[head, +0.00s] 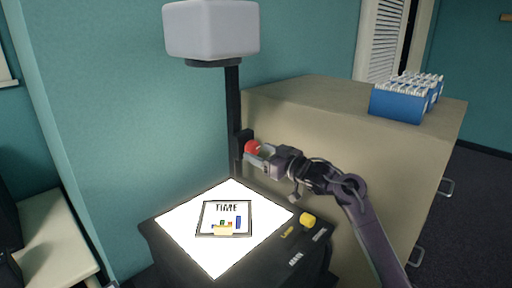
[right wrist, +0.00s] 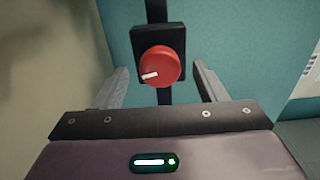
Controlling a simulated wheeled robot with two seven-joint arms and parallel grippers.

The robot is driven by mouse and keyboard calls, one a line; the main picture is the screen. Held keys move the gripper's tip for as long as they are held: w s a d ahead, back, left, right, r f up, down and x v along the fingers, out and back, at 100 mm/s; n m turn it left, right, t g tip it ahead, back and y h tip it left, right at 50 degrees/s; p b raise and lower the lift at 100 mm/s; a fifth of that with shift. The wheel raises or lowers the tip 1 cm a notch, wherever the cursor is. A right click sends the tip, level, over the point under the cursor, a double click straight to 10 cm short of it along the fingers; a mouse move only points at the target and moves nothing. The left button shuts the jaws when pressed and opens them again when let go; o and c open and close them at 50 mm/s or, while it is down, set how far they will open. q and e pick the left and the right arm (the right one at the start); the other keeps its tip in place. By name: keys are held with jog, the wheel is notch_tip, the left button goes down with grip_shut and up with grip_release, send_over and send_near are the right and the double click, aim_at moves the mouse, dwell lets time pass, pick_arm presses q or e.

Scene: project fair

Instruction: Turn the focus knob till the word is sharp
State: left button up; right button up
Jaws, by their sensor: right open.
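The red focus knob (head: 252,147) sits on a black block on the projector's upright post (head: 233,100). In the right wrist view the knob (right wrist: 159,66) shows a white mark pointing to the lower left. My right gripper (head: 258,156) is at the knob in the head view. In the right wrist view its fingers (right wrist: 162,85) are open, one on each side of the knob, with gaps between. The lit stage (head: 180,220) holds a framed sheet (head: 225,217) reading "TIME" with coloured bars. The projected word is not in view. My left gripper is not in view.
The grey projector head (head: 211,30) tops the post. A yellow knob (head: 307,219) and labels are on the projector's dark base (head: 300,258). A beige cabinet (head: 290,100) stands close behind my right arm, with blue file boxes (head: 398,103) on it.

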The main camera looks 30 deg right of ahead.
jog(key=shift+x, duration=1)
jog(key=c, duration=1)
jog(key=m+p, duration=0.2)
jog(key=p, duration=0.1)
jog(key=m+p, duration=0.2)
jog(key=p, duration=0.1)
jog(key=shift+a+r, duration=0.1)
jog(key=shift+r, duration=0.2)
jog(key=shift+m+p, duration=0.3)
jog(key=shift+p, duration=0.05)
jog(key=shift+f+m, duration=0.25)
jog(key=shift+m, duration=0.25)
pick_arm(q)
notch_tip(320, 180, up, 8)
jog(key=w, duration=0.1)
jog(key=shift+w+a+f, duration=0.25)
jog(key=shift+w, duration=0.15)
